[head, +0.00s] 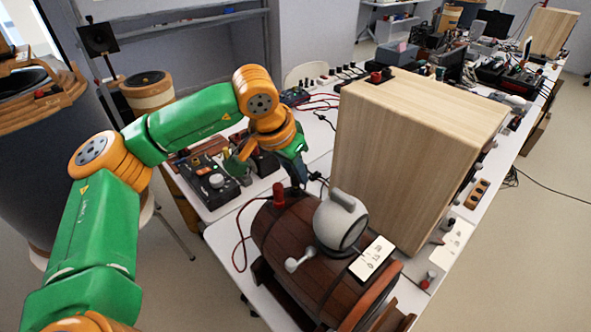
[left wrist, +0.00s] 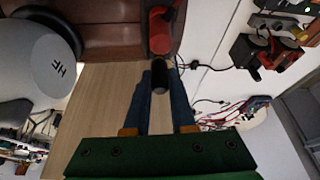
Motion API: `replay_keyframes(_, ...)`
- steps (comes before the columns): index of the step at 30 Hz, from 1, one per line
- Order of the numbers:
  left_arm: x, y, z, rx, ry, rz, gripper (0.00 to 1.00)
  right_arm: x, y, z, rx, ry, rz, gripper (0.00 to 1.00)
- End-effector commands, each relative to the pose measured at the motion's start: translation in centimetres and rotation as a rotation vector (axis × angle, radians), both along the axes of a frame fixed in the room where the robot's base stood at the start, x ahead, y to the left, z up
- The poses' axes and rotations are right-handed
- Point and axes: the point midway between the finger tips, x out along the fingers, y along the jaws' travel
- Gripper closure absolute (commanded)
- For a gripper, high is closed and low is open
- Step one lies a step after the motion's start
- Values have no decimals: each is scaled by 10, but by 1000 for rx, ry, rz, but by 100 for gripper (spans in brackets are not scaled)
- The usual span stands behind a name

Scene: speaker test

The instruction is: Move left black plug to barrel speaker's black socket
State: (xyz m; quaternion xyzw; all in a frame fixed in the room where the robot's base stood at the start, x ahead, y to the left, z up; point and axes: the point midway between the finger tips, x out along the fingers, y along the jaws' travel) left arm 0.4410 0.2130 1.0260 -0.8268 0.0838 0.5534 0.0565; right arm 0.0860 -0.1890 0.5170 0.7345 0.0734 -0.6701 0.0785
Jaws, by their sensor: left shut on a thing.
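The barrel speaker (head: 285,240) is a brown wooden barrel lying on its side on the white table. A red plug (head: 278,196) stands on its upper side with a red cable looping down to the left; it also shows in the left wrist view (left wrist: 160,32). My left gripper (head: 302,180) is just above the barrel's far edge, beside the red plug. In the left wrist view its blue fingers (left wrist: 161,100) are shut on a black plug (left wrist: 160,76), held close to the red plug. I cannot make out the black socket. My right gripper is in neither view.
A grey-white round device (head: 340,222) sits on the barrel, close to the gripper. A large wooden box (head: 405,150) stands right behind. A black control box (head: 212,182) lies on the table to the left. Several cables lie on the table.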

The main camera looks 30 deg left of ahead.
Motion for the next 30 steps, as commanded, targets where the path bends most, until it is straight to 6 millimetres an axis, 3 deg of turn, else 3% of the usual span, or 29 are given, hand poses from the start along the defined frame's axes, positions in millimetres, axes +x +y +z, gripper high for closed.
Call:
replay_keyframes(22, 0, 0, -15, 0, 1, 0, 100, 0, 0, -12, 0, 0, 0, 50)
replay_keyframes(23, 0, 0, -14, 0, 0, 0, 69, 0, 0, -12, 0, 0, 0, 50)
replay_keyframes(26, 0, 0, -13, 0, 0, 0, 42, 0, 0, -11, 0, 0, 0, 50)
replay_keyframes(30, 0, 0, -13, 0, 0, 0, 42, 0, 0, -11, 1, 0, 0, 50)
